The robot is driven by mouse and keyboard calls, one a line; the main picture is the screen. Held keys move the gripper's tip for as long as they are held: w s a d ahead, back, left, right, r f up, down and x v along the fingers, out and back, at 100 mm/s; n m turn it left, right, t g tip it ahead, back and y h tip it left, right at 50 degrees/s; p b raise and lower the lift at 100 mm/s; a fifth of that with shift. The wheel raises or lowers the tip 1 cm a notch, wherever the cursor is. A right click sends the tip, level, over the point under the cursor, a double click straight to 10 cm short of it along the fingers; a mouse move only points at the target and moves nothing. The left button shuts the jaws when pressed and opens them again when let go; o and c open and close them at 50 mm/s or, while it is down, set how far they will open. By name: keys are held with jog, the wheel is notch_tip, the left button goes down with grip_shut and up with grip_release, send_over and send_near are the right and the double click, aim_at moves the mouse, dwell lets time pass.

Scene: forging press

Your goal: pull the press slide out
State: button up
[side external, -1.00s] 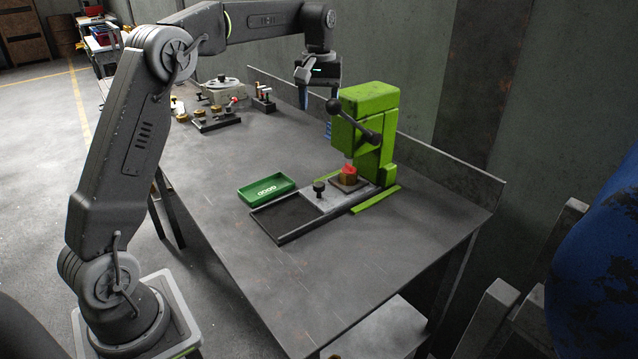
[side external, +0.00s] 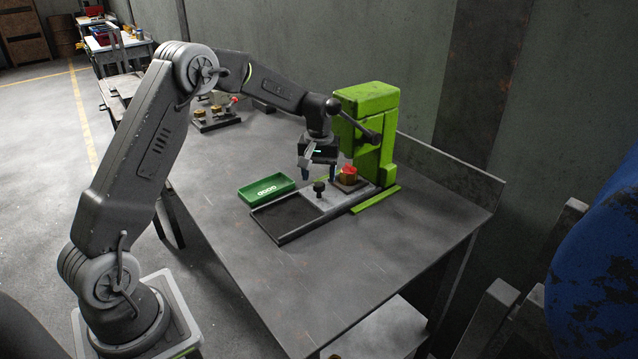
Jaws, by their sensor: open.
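The press slide (side external: 328,200) is a light grey plate on a dark rail base in front of the green press (side external: 373,130). A black knob (side external: 319,187) stands upright on the slide. A brass piece with a red top (side external: 348,174) sits on the slide's press end. My gripper (side external: 319,173) is open and empty, pointing down just above and behind the knob. Its fingers look apart from the knob, though the exact gap is hard to tell.
A green tray (side external: 266,189) lies left of the slide. The dark bed (side external: 285,216) in front of the slide is bare. The press lever (side external: 358,124) is close to my wrist. The front of the table (side external: 370,270) is clear. Brass-knobbed fixtures (side external: 214,116) stand at the back left.

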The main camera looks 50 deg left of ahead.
aim_at(319, 184)
jog(key=shift+f, duration=1.6)
grip_shut()
